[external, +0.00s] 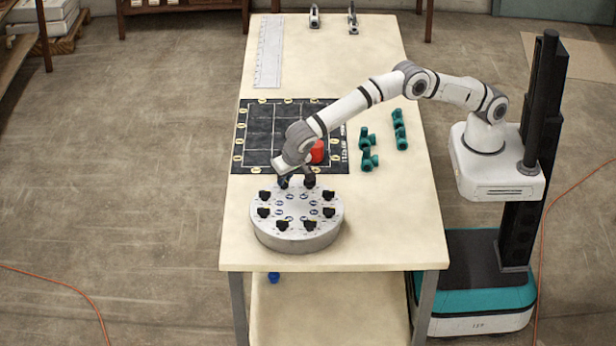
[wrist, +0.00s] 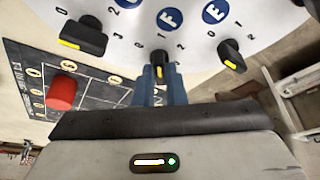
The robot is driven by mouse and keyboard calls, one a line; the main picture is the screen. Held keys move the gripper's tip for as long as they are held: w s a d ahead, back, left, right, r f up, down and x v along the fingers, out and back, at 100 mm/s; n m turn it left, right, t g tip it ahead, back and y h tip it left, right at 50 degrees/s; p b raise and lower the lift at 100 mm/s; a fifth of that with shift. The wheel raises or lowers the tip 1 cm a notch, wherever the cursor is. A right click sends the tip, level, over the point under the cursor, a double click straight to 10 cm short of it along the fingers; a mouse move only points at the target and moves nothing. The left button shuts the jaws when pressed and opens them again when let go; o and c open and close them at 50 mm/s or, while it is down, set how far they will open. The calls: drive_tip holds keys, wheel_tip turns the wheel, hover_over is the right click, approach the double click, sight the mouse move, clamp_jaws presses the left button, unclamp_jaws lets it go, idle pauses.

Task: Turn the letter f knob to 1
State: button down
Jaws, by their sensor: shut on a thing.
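The round grey dial box (external: 297,240) stands on the table with several black knobs around its top. In the wrist view a blue disc with the letter F (wrist: 171,19) lies just above the knob (wrist: 159,57) between my fingers. My gripper (wrist: 160,75) is shut on this letter f knob at the far left part of the box; the gripper (external: 284,182) also shows in the external view. The knob has a yellow mark on its end towards me. Digits 0, 1 and 2 show around it, but its exact setting is partly hidden by the fingers.
Neighbouring knobs (wrist: 82,35) and (wrist: 231,57) sit close on both sides. A red cylinder (external: 317,151) stands on the black grid mat (external: 257,125) behind. Several teal pipe fittings (external: 368,160) lie to the right.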

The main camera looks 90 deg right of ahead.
sight(290, 194)
drive_tip(key=shift+m, duration=0.7)
drive_tip(key=shift+w+p, duration=0.1)
drive_tip(key=shift+p, duration=0.25)
drive_tip(key=c, duration=1.5)
unclamp_jaws()
drive_tip(key=v, duration=0.7)
drive_tip(key=shift+w+a+r, duration=0.1)
drive_tip(key=shift+a+r, duration=0.15)
drive_tip(key=shift+r, duration=0.1)
drive_tip(key=shift+g, duration=0.3)
